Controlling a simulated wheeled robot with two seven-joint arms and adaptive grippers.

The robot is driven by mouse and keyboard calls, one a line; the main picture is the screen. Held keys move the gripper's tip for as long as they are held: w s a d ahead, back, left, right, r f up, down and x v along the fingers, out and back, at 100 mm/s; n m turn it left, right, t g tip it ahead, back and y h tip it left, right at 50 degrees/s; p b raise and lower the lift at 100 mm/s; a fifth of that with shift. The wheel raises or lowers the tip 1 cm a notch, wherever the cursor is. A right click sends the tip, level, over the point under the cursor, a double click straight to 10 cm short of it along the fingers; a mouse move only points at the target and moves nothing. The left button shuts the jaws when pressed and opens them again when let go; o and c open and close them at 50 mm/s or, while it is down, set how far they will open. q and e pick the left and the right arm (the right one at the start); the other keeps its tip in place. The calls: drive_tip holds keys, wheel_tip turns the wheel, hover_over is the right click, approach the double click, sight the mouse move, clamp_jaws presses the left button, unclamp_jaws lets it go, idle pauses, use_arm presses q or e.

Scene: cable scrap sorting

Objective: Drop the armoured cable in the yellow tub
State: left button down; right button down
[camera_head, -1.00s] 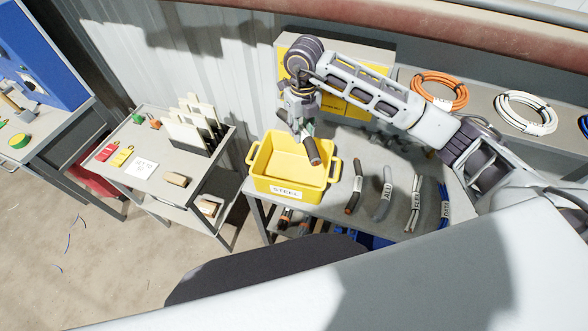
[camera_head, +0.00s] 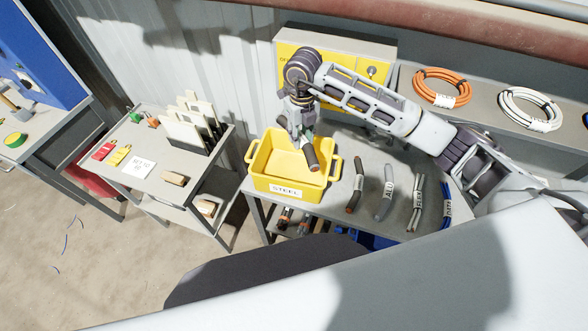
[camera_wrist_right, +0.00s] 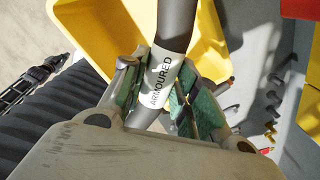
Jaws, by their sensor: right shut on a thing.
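The armoured cable (camera_wrist_right: 176,28) is a thick grey piece with a white label reading ARMOURED (camera_wrist_right: 161,77). My right gripper (camera_wrist_right: 160,90) is shut on it around the label. In the head view the right gripper (camera_head: 301,133) holds the cable (camera_head: 311,158) tilted, over the yellow tub (camera_head: 270,181), which is labelled STEEL. The tub stands at the left end of the grey bench and its visible inside looks empty. The tub also shows behind the cable in the wrist view (camera_wrist_right: 112,30). My left gripper is not in view.
Several cable pieces lie right of the tub, among them a dark one (camera_head: 355,187) and a blue one (camera_head: 447,200). An orange coil (camera_head: 441,88) and a white coil (camera_head: 530,109) lie on the back shelf. A grey cart (camera_head: 150,185) stands to the left.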

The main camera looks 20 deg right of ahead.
drive_tip(key=shift+f+b, duration=0.35)
drive_tip(key=shift+f, duration=0.55)
drive_tip(key=c, duration=1)
unclamp_jaws()
wheel_tip(320, 180, up, 12)
drive_tip(key=shift+f, duration=0.1)
idle(0.6)
